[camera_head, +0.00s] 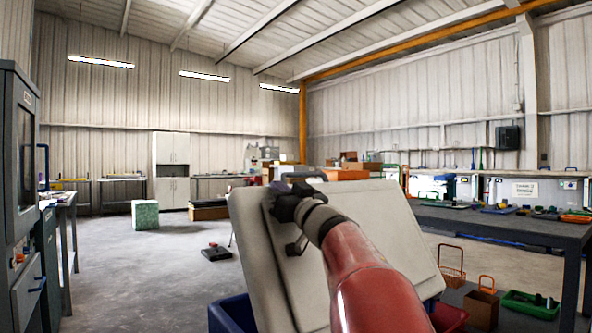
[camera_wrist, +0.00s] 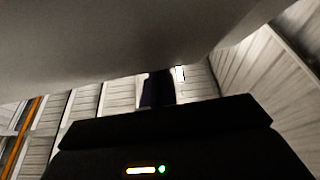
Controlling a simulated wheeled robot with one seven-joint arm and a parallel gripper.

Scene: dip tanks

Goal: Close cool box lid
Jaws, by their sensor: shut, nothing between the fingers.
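The cool box lid (camera_head: 390,235) is a large pale grey panel. It stands raised and tilted in the middle of the head view. My gripper (camera_head: 281,201) is dark and sits in front of the lid near its upper left edge, with my red arm crossing the lid. In the wrist view my gripper's fingers (camera_wrist: 158,88) are shut and empty, close under a broad pale surface that looks like the lid (camera_wrist: 110,40). I cannot tell whether they touch it.
The floor at left is mostly open.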

